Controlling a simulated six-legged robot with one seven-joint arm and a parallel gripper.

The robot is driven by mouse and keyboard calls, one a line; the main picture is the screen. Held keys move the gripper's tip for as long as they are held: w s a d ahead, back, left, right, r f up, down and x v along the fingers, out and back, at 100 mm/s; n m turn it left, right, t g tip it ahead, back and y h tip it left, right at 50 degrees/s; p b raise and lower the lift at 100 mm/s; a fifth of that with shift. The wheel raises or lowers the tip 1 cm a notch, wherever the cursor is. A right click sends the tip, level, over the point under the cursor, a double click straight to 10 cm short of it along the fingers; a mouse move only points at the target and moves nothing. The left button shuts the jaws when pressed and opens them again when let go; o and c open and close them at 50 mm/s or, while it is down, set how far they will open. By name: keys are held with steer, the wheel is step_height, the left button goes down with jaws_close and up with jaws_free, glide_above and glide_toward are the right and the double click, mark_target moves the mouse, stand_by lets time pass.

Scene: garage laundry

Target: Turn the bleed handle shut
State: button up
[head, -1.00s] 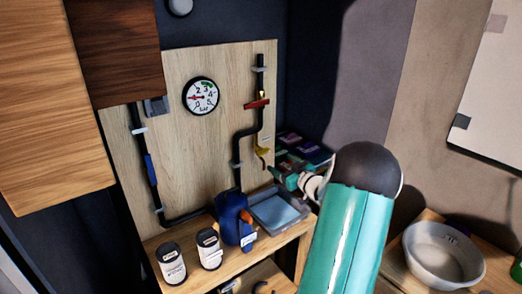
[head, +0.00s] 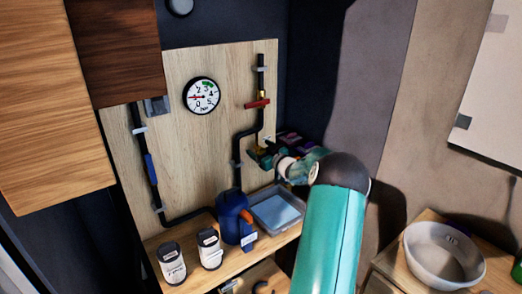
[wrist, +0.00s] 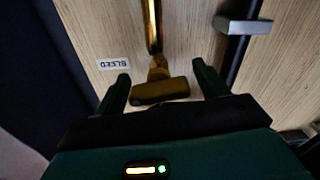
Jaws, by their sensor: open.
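The brass bleed handle (wrist: 160,91) is a short crossbar at the end of a brass stem, in the wrist view. A BLEED label (wrist: 113,64) is on the board beside it, upside down in that view. My gripper (wrist: 160,70) is open, with one finger on each side of the handle. Small gaps show between the fingers and the handle, so it is not gripped. In the head view my gripper (head: 262,156) is at the lower right of the wooden board and mostly hides the handle.
A red valve handle (head: 257,104) sits on the black pipe above. A round gauge (head: 201,95) is on the board (head: 185,150). Below, a blue jug (head: 231,215), white-labelled cans (head: 209,248) and a grey tray (head: 277,212) stand on the shelf.

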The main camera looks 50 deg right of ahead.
steer(key=c, duration=1)
steer(key=shift+m, duration=1.1)
steer(key=o, duration=1)
steer(key=shift+s, duration=0.15)
steer(key=v, duration=1.3)
steer(key=shift+s, duration=0.25)
